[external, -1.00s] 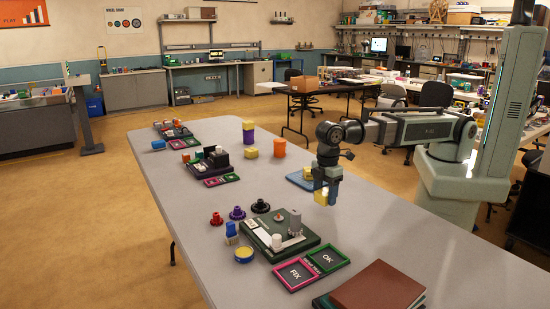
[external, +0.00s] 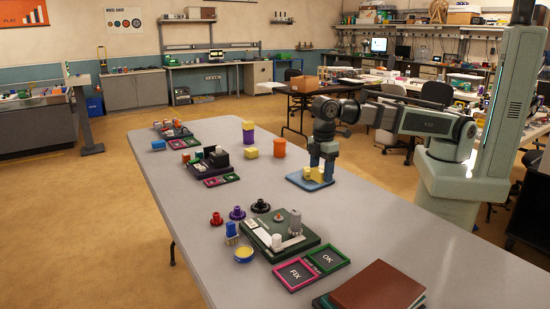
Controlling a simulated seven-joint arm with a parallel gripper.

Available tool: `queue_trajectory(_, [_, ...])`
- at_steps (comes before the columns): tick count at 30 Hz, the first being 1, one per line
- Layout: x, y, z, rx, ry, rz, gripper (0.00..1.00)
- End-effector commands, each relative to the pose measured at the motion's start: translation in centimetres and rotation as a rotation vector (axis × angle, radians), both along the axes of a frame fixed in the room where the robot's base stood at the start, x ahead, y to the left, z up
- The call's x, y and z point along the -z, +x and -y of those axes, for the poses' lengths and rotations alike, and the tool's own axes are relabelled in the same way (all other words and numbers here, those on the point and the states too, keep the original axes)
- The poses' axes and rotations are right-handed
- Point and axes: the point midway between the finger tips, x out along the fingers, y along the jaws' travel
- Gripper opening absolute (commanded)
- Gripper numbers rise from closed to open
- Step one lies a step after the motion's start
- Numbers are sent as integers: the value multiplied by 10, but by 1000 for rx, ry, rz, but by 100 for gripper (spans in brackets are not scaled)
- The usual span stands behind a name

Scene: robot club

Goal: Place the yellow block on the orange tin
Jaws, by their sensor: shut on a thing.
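My gripper (external: 321,174) is shut on a yellow block (external: 317,175), low over the blue tray (external: 300,183). A second pale yellow piece (external: 307,173) on the tray shows just left of the held block; I cannot tell whether the two touch. The orange tin (external: 279,148), an upright orange cylinder, stands on the table left of and beyond my gripper, with nothing on top. The fingers partly hide the held block.
A green-black device (external: 280,238), framed trays (external: 297,274) and a brown book (external: 378,291) lie nearer. Table between tin and blue tray is clear.

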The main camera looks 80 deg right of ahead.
Motion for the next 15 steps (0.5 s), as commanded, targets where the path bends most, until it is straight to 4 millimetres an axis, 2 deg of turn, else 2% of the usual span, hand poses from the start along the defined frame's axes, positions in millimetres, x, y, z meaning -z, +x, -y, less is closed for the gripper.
queue_trajectory(15, [-12,78,125,242,0,0,26])
